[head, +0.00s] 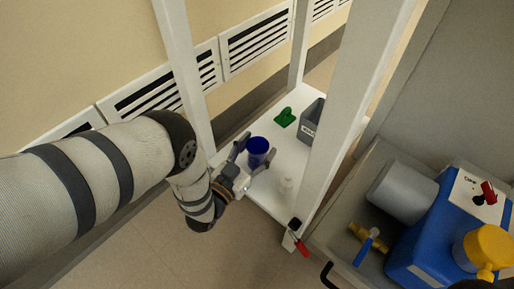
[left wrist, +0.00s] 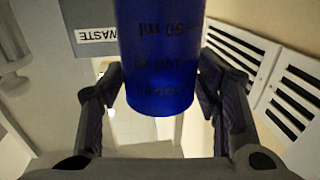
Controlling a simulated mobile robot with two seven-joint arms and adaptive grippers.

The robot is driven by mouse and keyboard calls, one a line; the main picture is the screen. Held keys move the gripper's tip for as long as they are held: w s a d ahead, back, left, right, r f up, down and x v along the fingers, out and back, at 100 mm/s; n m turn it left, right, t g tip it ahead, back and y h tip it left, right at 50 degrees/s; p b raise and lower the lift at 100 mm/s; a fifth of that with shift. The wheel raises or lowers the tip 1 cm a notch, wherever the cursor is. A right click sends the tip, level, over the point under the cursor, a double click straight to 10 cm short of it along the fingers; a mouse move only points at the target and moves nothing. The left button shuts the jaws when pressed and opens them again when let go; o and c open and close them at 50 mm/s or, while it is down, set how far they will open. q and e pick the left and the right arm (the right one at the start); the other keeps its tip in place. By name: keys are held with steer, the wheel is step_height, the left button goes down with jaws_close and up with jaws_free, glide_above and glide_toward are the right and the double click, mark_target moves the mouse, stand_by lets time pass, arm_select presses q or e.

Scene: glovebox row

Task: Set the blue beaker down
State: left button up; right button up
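The blue beaker (head: 258,147) is over the white shelf (head: 284,155) in the head view. I cannot tell whether its base touches the shelf. My left gripper (head: 254,158) reaches in from the left with its fingers on either side of the beaker. In the left wrist view, the beaker (left wrist: 160,60) with dark volume marks stands between the two fingertips of the left gripper (left wrist: 160,85). Both fingertips appear to press on its sides. My right gripper does not show clearly in either view.
A green object (head: 285,117) and a grey bin (head: 312,122) stand farther back on the shelf. A tray at right holds a blue container (head: 432,245) and a grey cylinder (head: 402,192).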

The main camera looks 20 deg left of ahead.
arm_select(q)
steer(key=shift+r, duration=0.25)
steer(key=s+a+f+n+g+y+p, duration=0.15)
steer(key=s+f+g, duration=0.3)
steer(key=s, duration=0.95)
steer(key=s+a+f+g+y+p, duration=0.15)
steer(key=s+f+g, duration=0.3)
steer(key=s, duration=1.05)
steer(key=s+a+f+g+p, duration=0.15)
steer(key=s+f+g, duration=0.35)
steer(key=s, duration=0.9)
steer(key=s+r+g, duration=0.6)
steer(key=s+r, duration=0.4)
steer(key=s, duration=0.3)
steer(key=s+a+r+n+g, duration=0.1)
steer(key=s+r+g, duration=0.6)
steer(key=s+r, duration=0.3)
steer(key=s, duration=0.4)
steer(key=shift+s+r+y, duration=0.25)
steer(key=shift+r+y, duration=0.15)
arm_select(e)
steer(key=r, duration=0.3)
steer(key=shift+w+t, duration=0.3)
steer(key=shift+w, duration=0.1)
